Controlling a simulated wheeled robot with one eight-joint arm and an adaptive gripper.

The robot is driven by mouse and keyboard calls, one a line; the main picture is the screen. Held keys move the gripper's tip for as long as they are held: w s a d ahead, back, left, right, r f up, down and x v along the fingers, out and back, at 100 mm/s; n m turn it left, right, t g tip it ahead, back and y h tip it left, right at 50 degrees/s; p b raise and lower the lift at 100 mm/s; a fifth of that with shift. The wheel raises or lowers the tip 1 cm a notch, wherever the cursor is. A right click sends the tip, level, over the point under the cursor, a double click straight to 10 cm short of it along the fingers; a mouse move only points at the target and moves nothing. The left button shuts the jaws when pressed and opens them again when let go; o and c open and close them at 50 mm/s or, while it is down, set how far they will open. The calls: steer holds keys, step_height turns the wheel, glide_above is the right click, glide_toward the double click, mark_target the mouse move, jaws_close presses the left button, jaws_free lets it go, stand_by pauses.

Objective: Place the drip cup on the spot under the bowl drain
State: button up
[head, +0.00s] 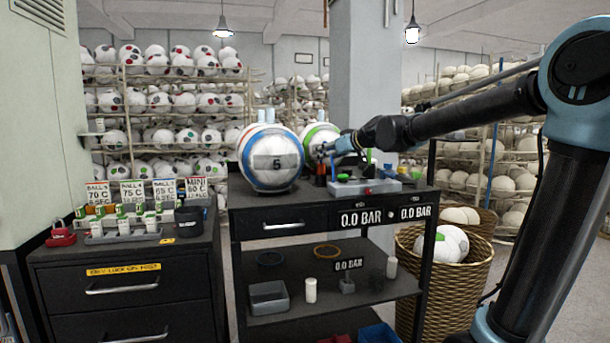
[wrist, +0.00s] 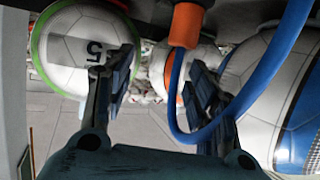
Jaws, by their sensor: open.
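My gripper (head: 328,153) is at the top of the workbench, in front of the green-ringed ball (head: 318,138). In the wrist view my gripper (wrist: 163,75) is open, its dark fingers apart. An orange fitting (wrist: 187,25) and a looping blue hose (wrist: 178,115) show near the fingers; I cannot tell whether they touch. Which vessel is the drip cup is unclear: a white cup (head: 310,290) and a small dark cup (head: 347,284) stand on the bench's lower shelf, and a dark pot (head: 188,222) stands on the left cabinet. I cannot make out the bowl drain or the spot under it.
A blue-ringed ball (head: 271,158) stands on the black bench (head: 330,222), left of a grey tray (head: 366,187) with tools. A grey bin (head: 268,298) is on the lower shelf. Wicker baskets (head: 447,290) stand right of the bench. The left cabinet (head: 125,290) holds small bottles and signs.

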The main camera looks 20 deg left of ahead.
glide_above(307, 179)
steer(key=shift+w+a+f, duration=0.1)
steer(key=shift+f, duration=1)
steer(key=shift+w+f, duration=0.1)
steer(key=shift+f, duration=0.95)
steer(key=shift+c, duration=0.2)
steer(key=c, duration=0.7)
steer(key=shift+c, duration=0.2)
steer(key=shift+r, duration=0.15)
